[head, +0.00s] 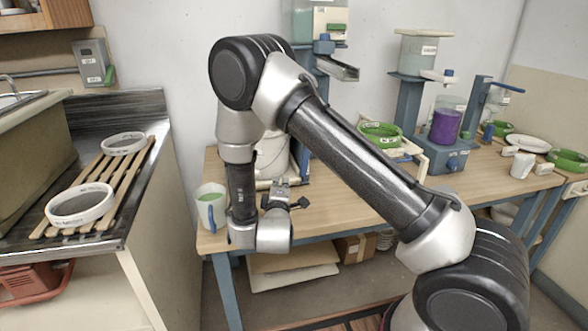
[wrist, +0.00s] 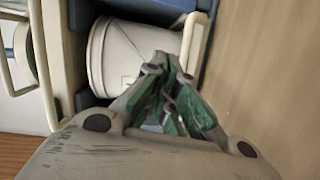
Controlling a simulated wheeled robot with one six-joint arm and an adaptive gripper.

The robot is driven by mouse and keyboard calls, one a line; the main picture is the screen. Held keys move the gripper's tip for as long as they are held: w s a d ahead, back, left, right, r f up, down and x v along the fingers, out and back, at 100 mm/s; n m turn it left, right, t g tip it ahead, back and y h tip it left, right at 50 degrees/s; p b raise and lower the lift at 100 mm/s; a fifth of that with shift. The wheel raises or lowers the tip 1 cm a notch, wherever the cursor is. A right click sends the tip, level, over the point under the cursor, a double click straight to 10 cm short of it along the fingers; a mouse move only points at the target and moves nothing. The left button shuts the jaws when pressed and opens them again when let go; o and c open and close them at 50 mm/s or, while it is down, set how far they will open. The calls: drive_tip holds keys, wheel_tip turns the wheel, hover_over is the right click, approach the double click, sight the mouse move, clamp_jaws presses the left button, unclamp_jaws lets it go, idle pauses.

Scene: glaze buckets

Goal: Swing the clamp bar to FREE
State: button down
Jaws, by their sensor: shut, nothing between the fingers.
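My gripper (head: 279,184) is over the left part of the wooden table, in front of a white bucket (head: 271,152). In the wrist view my gripper (wrist: 163,62) is shut and empty, its green-padded fingers meeting at the tips. The white bucket (wrist: 118,52) lies just beyond the fingertips there. A cream bar (wrist: 194,42), which looks like the clamp bar, runs along the bucket's right side, close to the fingertips; I cannot tell whether they touch. No FREE mark is readable. In the head view my arm and gripper hide most of this spot.
A blue-handled cup (head: 210,207) stands left of my gripper at the table edge. Blue dispenser stands, a purple container (head: 445,126) and green bowls (head: 380,134) fill the table's back and right. A counter with a slatted rack (head: 125,165) is at left.

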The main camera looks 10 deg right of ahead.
sight(299, 171)
drive_tip(key=x, duration=0.9)
drive_tip(key=shift+w, duration=0.25)
drive_tip(key=d, duration=0.2)
drive_tip(key=shift+w+d+f, duration=0.1)
drive_tip(key=shift+w+d, duration=0.05)
drive_tip(key=shift+d, duration=0.1)
drive_tip(key=shift+d+f, duration=0.1)
drive_tip(key=shift+d, duration=0.7)
drive_tip(key=shift+d+f+n, duration=0.2)
drive_tip(key=shift+d+n, duration=0.05)
drive_tip(key=shift+d, duration=0.25)
drive_tip(key=shift+d+f+n, duration=0.2)
drive_tip(key=shift+d+n, duration=0.05)
drive_tip(key=shift+d, duration=0.35)
